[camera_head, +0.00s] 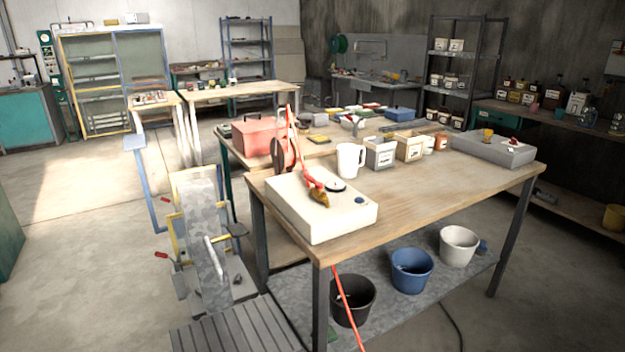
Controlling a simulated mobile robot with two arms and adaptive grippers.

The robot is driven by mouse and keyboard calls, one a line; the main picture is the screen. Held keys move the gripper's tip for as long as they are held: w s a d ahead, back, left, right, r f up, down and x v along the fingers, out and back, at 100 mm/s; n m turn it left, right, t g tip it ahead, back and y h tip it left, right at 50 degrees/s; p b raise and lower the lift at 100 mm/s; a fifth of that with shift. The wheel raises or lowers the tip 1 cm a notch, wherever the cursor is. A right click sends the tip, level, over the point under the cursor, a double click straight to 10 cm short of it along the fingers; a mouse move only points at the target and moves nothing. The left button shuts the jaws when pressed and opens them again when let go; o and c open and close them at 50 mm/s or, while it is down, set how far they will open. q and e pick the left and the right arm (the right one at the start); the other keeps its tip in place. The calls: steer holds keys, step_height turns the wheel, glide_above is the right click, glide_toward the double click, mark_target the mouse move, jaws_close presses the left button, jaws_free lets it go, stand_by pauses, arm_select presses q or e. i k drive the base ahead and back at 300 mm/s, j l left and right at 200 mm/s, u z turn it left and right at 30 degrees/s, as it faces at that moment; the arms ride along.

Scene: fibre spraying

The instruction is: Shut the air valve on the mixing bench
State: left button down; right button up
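The mixing bench appears to be the near wooden-topped table (440,200) with dark metal legs. A white box (325,218) at its front left corner bears a black disc, a blue knob and a brownish fitting on a red hose. A grey box (493,151) at its right end bears a yellow piece (488,135) and a small red piece (511,142). I cannot tell which of these fittings is the air valve, nor whether it is open or shut. Neither of my grippers is in view.
A white jug (350,160) and several labelled containers stand along the bench's back edge. Black (352,300), blue (411,270) and white (459,246) buckets stand on its lower shelf. A red hose (347,305) hangs in front. The bench top's front middle is clear.

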mark_target(318, 185)
steer(key=i+l, duration=0.15)
steer(key=l, duration=0.2)
steer(key=i+l+u, duration=0.1)
steer(key=l, duration=0.2)
steer(key=i+l, duration=0.1)
steer(key=l, duration=0.25)
steer(key=i+l+u, duration=0.1)
steer(key=l, duration=0.25)
steer(key=i+l+u, duration=0.3)
steer(key=l, duration=0.85)
steer(key=i+l+u, duration=0.25)
steer(key=l, duration=0.9)
steer(key=l+u, duration=0.3)
steer(key=l, duration=1.4)
steer(key=i+l+u, duration=0.15)
steer(key=l, duration=0.45)
